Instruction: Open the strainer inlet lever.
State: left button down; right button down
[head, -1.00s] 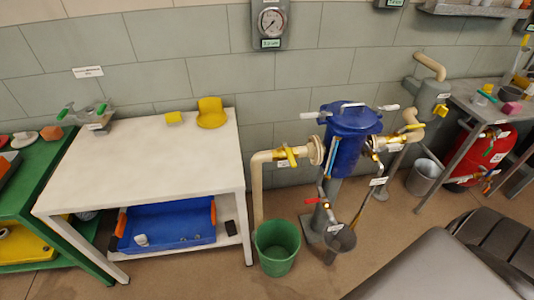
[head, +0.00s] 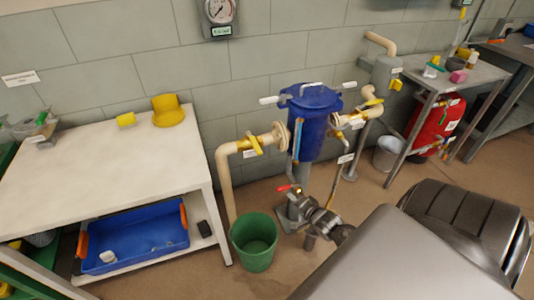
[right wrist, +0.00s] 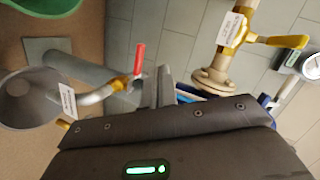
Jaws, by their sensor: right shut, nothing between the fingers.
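The strainer is a blue vessel (head: 312,125) on a stand. The cream inlet pipe (head: 224,178) joins its left side at a round flange. A yellow lever (head: 254,143) sits on that pipe above a white tag. In the right wrist view the yellow lever (right wrist: 280,41) sticks out across the pipe. My right gripper (head: 302,200) is low in front of the strainer, below and right of the yellow lever and apart from it. Its fingers (right wrist: 158,88) are shut and empty, near a red-handled drain valve (right wrist: 139,60). My left gripper is not in view.
The red drain handle (head: 285,188) is close beside my right gripper. A grey funnel (right wrist: 32,97) is under the drain. A green bucket (head: 254,238) stands below the inlet pipe. A white table (head: 95,160) is at left. Another yellow lever (head: 357,124) is right of the strainer.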

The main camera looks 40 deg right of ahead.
aim_at(253, 142)
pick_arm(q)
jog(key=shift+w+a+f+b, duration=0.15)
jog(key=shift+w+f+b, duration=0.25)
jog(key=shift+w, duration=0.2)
pick_arm(e)
notch_tip(253, 142, up, 17)
jog(key=w+d+m+t, duration=0.1)
jog(key=w+m+t, duration=0.1)
jog(key=m+t, duration=0.1)
jog(key=shift+w+d+f+m+t, duration=0.15)
jog(key=shift+w+d+m+t, duration=0.25)
jog(key=shift+t, duration=0.3)
